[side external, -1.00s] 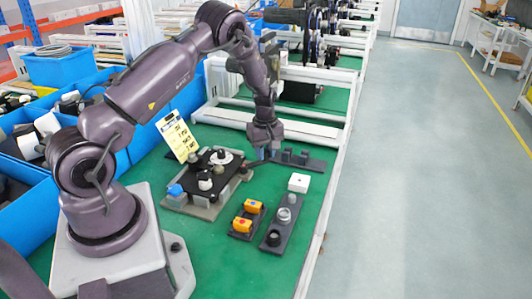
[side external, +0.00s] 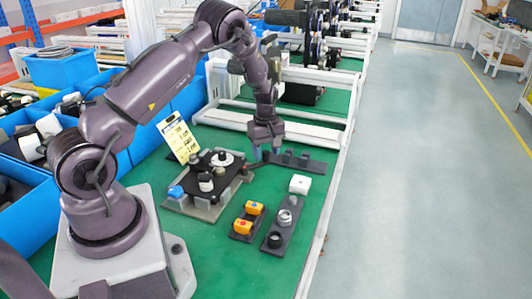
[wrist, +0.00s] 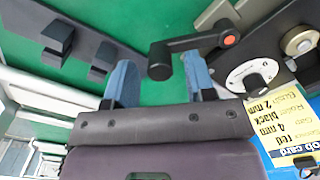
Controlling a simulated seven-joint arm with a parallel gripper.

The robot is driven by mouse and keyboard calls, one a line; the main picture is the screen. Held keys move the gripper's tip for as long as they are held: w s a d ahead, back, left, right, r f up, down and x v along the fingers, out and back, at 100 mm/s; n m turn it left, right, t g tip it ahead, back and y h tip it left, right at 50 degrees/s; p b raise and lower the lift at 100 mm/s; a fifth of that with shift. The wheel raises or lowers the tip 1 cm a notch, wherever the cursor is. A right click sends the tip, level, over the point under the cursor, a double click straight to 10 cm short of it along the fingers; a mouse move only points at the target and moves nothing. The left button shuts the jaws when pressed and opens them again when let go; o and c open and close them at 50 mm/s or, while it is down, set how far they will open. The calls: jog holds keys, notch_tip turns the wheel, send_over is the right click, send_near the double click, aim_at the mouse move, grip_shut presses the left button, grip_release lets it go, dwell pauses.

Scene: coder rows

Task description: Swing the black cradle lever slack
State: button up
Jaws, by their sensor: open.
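The black cradle lever (wrist: 192,44) shows in the wrist view, with an orange-red dot at its pivot and a round black knob (wrist: 160,62) at its free end. My gripper (wrist: 159,70) is open, its blue fingers on either side of the knob with gaps between; no grip shows. In the side view the lever (side external: 257,164) sticks out to the right from the grey cradle base (side external: 208,210), and my gripper (side external: 267,152) points down just above the lever's free end. Exact height over the knob is hard to tell.
A dark rack with upright blocks (side external: 304,161) lies just right of my gripper. A white block (side external: 299,184), a rack with orange parts (side external: 247,220) and a rack with round parts (side external: 272,241) lie nearer. A yellow job card (side external: 179,138) stands behind the cradle.

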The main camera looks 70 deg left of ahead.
notch_tip(320, 180, up, 12)
dwell(0.3)
jog(key=s+d+r+m+t, duration=0.2)
jog(key=s+d+r+m, duration=0.7)
jog(key=d, duration=0.3)
jog(key=s+d+r+m+t, duration=0.3)
jog(key=s+d+r+m, duration=0.5)
jog(key=s+d, duration=0.3)
jog(key=shift+d+r+m+t, duration=0.35)
jog(key=shift+d+m, duration=0.25)
jog(key=shift+d, duration=0.2)
jog(key=shift+s, duration=0.1)
